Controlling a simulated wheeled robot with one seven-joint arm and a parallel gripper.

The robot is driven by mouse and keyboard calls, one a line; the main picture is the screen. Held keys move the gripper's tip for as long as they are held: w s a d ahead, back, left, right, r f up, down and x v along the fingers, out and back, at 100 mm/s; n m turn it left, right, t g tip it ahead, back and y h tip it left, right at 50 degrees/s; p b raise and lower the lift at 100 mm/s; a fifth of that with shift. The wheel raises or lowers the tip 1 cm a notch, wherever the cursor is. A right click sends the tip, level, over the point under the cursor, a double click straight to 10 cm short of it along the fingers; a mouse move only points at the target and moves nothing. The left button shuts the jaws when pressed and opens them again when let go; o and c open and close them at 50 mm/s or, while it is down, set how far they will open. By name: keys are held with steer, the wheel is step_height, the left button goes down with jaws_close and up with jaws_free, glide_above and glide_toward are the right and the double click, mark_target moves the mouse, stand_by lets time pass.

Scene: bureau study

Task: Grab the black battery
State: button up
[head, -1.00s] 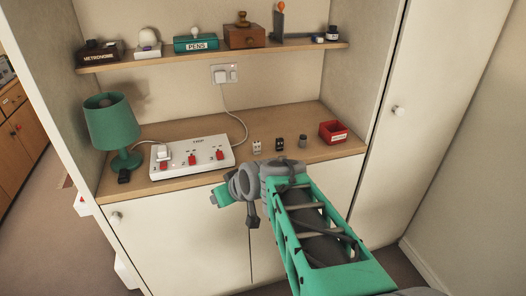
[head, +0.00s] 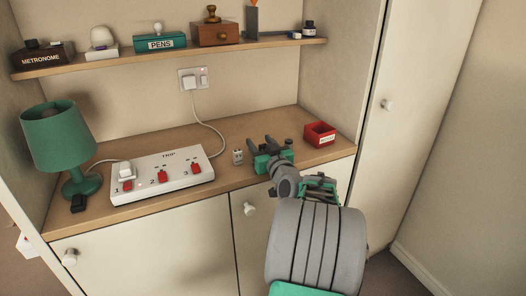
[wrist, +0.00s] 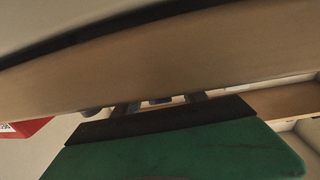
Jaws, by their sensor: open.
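My gripper (head: 261,142) is open over the front of the wooden counter, its two dark fingers pointing toward the back wall. In the wrist view the fingers (wrist: 160,101) reach in under a large blurred tan surface. A small dark object (wrist: 160,100) shows between the fingertips there, probably the black battery; only a sliver is visible, and contact cannot be told. In the head view my gripper hides the spot where the black battery stood. A pale small block (head: 238,157) stands just left of my gripper, and a dark grey cylinder (head: 289,142) just right of it.
A white power strip (head: 160,175) with red switches lies to the left, its cable running to the wall socket (head: 192,79). A green lamp (head: 58,140) stands at the far left. A red box (head: 320,134) stands to the right. A loaded shelf (head: 175,57) hangs above.

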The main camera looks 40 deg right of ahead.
steer(key=shift+w+d, duration=0.1)
steer(key=shift+w, duration=0.25)
jaws_close()
stand_by(0.3)
